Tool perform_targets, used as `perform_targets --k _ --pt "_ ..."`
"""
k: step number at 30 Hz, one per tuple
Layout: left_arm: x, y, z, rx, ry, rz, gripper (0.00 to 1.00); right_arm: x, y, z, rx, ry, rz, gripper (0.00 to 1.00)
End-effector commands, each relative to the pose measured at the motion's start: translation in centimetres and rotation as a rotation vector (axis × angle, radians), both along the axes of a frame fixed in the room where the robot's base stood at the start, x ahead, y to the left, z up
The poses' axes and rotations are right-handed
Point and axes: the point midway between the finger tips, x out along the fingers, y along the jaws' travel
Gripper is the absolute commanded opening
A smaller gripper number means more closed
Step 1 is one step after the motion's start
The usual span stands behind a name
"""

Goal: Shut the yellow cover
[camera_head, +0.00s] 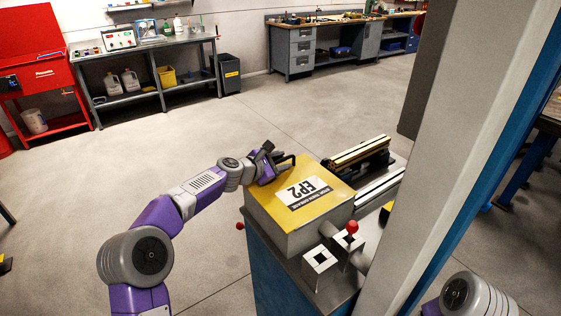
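The yellow cover (283,207) with a white "EP2" label lies flat on top of a grey box, in the middle of the head view. No gap shows between it and the box from here. My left gripper (274,158) is at the cover's far left corner, with dark fingers beside or over its edge. A dark handle-like bar shows there, but I cannot tell it clearly from the fingers. I cannot tell whether the fingers touch the cover or how far apart they are. My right gripper is out of view; only part of my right arm shows at the lower right.
The box sits on a blue-sided stand with a red-knobbed lever (351,227), a metal block (319,262) and rails (357,155) beside it. A large grey and blue column (470,130) blocks the right side. Floor to the left is open; workbenches stand far back.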

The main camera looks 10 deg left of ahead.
Motion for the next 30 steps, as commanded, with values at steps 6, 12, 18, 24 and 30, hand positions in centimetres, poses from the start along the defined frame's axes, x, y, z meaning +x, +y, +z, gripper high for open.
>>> perform_targets --k 6,12,18,24,30 --pt "-0.3 0.3 0.3 0.001 -0.002 0.001 0.38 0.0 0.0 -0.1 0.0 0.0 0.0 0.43" --pt "-2.5 1.8 1.1 0.001 -0.002 0.003 0.38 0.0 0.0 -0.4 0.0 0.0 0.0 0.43" --pt "-4.9 3.3 2.0 0.002 -0.002 0.002 0.38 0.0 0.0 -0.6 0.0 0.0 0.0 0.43" --pt "-6.0 3.8 2.4 0.0 0.0 0.0 0.38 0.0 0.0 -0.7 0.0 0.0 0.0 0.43" --pt "-6.1 3.8 2.4 -0.001 -0.001 -0.001 0.38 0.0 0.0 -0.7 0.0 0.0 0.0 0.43"
